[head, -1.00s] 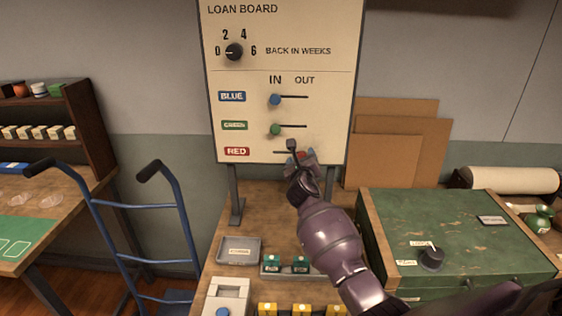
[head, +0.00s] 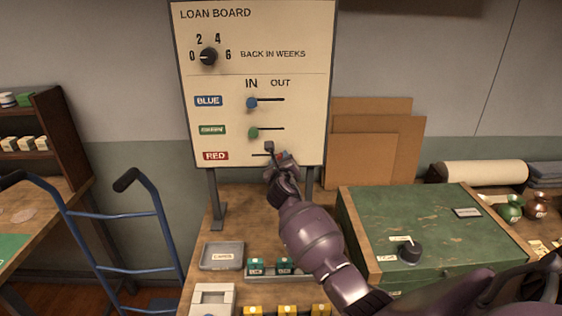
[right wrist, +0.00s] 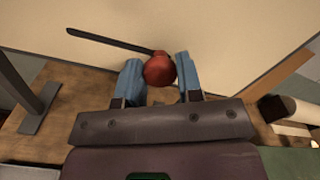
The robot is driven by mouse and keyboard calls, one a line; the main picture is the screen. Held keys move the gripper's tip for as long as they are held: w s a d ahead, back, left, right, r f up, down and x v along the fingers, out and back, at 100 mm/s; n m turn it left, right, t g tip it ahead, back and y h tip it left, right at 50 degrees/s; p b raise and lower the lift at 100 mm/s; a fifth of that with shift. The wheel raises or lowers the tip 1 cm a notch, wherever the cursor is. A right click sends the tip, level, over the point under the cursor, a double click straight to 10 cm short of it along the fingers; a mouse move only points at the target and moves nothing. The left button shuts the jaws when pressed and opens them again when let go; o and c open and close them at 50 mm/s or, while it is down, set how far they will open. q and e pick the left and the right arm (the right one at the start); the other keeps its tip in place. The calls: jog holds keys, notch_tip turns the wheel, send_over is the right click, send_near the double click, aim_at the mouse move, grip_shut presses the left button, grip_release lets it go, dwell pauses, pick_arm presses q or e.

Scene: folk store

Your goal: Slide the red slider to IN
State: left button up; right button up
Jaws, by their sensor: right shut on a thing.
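The red slider's round knob (right wrist: 158,70) sits between the two blue fingertips of my right gripper (right wrist: 158,66) in the right wrist view, and the gripper is shut on it. Its dark slot runs off to the left of the knob. In the head view my right gripper (head: 279,158) is at the RED row of the loan board (head: 300,120), under OUT, and mostly covers the knob. The left part of the red slot shows beside the RED label (head: 215,156). My left gripper is not in view.
The blue knob (head: 251,103) and green knob (head: 253,132) are above, both under IN. A black dial (head: 208,56) is higher up. A green chest (head: 430,215) stands to the right. A grey tray (head: 222,256) and small coloured items lie on the bench below.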

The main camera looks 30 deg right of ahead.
jog(key=shift+w+a+f+b, duration=0.1)
jog(key=shift+w+a+b, duration=0.15)
jog(key=shift+w+a, duration=0.7)
jog(key=shift+w+a+r+b, duration=0.1)
jog(key=shift+w+a+b, duration=0.25)
jog(key=shift+a, duration=0.95)
jog(key=shift+w+a+f+b, duration=0.15)
jog(key=shift+w+a, duration=0.6)
jog(key=shift+a, duration=0.4)
jog(key=o, duration=0.9)
jog(key=shift+r+p+v, duration=0.25)
jog(key=shift+p+v, duration=0.8)
jog(key=p, duration=0.1)
send_near(256, 155)
jog(key=shift+v, duration=1.35)
